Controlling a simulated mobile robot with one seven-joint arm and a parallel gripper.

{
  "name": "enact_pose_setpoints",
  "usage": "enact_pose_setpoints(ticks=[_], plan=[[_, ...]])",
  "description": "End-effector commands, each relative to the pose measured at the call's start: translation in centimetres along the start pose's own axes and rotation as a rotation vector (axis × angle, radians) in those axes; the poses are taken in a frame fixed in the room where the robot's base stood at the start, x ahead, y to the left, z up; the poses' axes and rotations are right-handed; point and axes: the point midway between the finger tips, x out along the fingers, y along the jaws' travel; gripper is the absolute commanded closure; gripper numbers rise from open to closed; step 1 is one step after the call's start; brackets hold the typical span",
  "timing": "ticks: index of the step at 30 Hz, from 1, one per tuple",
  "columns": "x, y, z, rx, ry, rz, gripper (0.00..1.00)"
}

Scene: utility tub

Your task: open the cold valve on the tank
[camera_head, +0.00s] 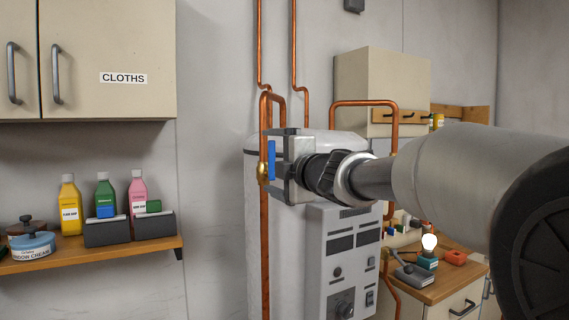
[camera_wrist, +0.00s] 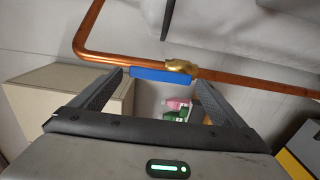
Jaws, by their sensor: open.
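The valve on the copper pipe has a brass body (camera_head: 262,172) and a blue lever (camera_head: 271,160). In the wrist view the brass body (camera_wrist: 181,67) and the blue lever (camera_wrist: 160,75) show at top centre. The lever lies roughly along the pipe. My gripper (camera_head: 270,159) is open and points left at the valve beside the white tank (camera_head: 255,215). In the wrist view the lever spans much of the gap between my fingertips (camera_wrist: 162,80), at or just past them. I cannot tell whether a finger touches it. My gripper partly hides the valve in the head view.
More copper pipes (camera_head: 295,60) run up the wall near the tank. A grey control box (camera_head: 340,260) stands in front of the tank. A shelf (camera_head: 100,257) with bottles is at left under a cabinet (camera_head: 105,55). A bench (camera_head: 440,285) with small items is at right.

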Motion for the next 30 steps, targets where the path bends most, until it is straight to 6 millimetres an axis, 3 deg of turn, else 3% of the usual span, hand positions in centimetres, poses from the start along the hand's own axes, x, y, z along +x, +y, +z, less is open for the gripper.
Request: enact_pose_setpoints(ticks=[5, 21, 30], plan=[[-1.3, 0.1, 0.1, 0.0, -0.001, 0.001, 0.05], [-13.6, 0.2, 0.1, -0.002, -0.003, 0.002, 0.05], [-17.1, 0.1, 0.0, -0.001, 0.0, 0.0, 0.05]])
